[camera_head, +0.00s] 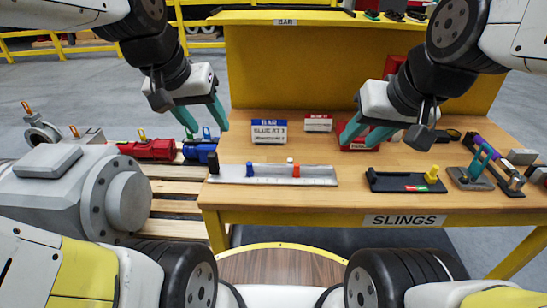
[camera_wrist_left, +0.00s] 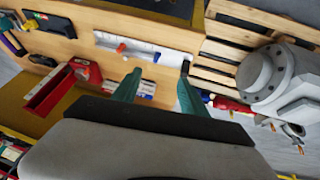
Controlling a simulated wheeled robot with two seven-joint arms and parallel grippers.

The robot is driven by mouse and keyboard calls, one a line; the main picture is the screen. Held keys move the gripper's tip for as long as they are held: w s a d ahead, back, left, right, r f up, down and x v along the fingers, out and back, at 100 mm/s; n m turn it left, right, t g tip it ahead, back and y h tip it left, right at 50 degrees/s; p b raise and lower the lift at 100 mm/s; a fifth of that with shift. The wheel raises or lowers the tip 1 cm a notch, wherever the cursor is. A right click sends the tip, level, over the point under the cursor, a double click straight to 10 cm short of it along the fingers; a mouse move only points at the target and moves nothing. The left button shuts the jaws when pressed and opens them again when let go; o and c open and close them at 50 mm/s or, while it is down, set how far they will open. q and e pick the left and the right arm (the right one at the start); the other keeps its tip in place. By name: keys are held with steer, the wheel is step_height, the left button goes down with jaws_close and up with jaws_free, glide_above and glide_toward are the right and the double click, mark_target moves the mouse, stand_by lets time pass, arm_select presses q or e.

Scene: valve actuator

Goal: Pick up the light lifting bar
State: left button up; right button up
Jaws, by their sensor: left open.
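A dark bar with a purple part (camera_head: 483,153) lies at the table's right. I cannot tell for certain which is the light lifting bar. My left gripper (camera_head: 208,128) is open and empty above the table's left edge, behind the grey bar; its fingers show in the left wrist view (camera_wrist_left: 159,76). My right gripper (camera_head: 358,140) is open over a red tray (camera_head: 359,147).
The wooden table (camera_head: 350,206) has a yellow back panel (camera_head: 300,70). A dark tray with a yellow knob (camera_head: 405,182) and a teal-handled stand (camera_head: 470,179) are at the front right. Small labelled boxes (camera_head: 268,133) stand behind the grey bar. A large grey valve actuator (camera_head: 55,195) is at the left.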

arm_select(q)
steer(key=w+a+f+g, duration=0.2)
steer(key=w+a+f, duration=0.15)
steer(key=w, duration=0.55)
steer(key=g+y, duration=0.2)
steer(key=g, duration=0.1)
glide_above(214, 162)
steer(key=w, duration=0.1)
steer(key=f, duration=0.8)
steer(key=shift+w+a+f, duration=0.1)
steer(key=shift+a+f, duration=0.15)
steer(key=shift+a, duration=0.15)
steer(key=f, duration=1.2)
steer(key=shift+w+f, duration=0.2)
steer(key=shift+w, duration=0.05)
steer(key=shift+c, duration=0.2)
jaws_close()
